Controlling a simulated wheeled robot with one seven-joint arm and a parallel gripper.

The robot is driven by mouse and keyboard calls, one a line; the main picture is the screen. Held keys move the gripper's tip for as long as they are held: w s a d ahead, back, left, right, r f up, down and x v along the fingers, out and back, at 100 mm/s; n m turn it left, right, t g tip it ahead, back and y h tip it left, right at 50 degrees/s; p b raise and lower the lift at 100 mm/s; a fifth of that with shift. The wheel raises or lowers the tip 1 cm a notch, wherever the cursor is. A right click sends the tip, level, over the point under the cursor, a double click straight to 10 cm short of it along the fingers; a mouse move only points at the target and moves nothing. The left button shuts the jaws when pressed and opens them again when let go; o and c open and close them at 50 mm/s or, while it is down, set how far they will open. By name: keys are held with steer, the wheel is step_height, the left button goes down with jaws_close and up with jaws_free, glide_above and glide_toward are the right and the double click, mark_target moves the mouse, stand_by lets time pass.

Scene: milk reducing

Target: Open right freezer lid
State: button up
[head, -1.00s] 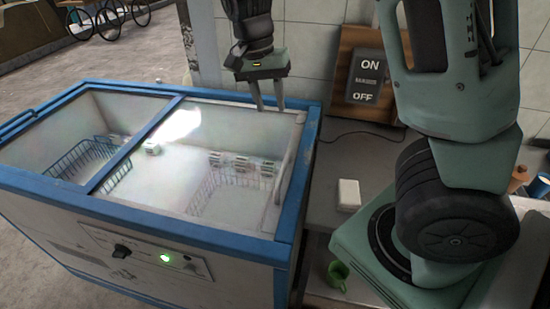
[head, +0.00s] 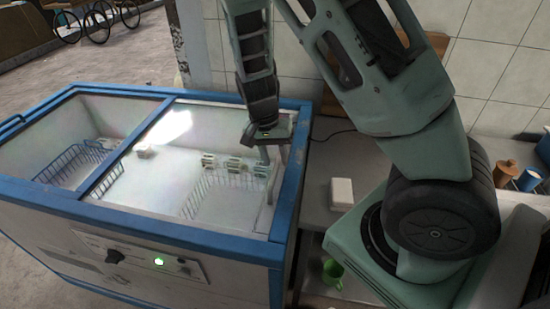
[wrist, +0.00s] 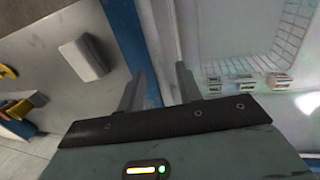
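The chest freezer has a blue frame (head: 225,245) and a white body. Its right lid (head: 170,185) is a clear pane that lies closed over the right compartment. A pale handle strip (head: 276,185) runs along the lid's right edge. My gripper (head: 273,153) points down over the far end of that strip. In the wrist view my gripper (wrist: 160,78) has its two fingers apart, with the freezer's blue edge (wrist: 134,30) and the pale strip (wrist: 162,35) below and between them. I cannot tell whether a finger touches the handle.
Wire baskets (head: 205,190) and small white cartons (head: 235,165) show through the glass. A counter (head: 325,160) with a white box (head: 342,192) stands right of the freezer. A green mug (head: 333,272) sits below it. A tiled wall is behind.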

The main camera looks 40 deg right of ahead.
steer(key=shift+f, duration=0.35)
jaws_close()
steer(key=shift+r, duration=0.1)
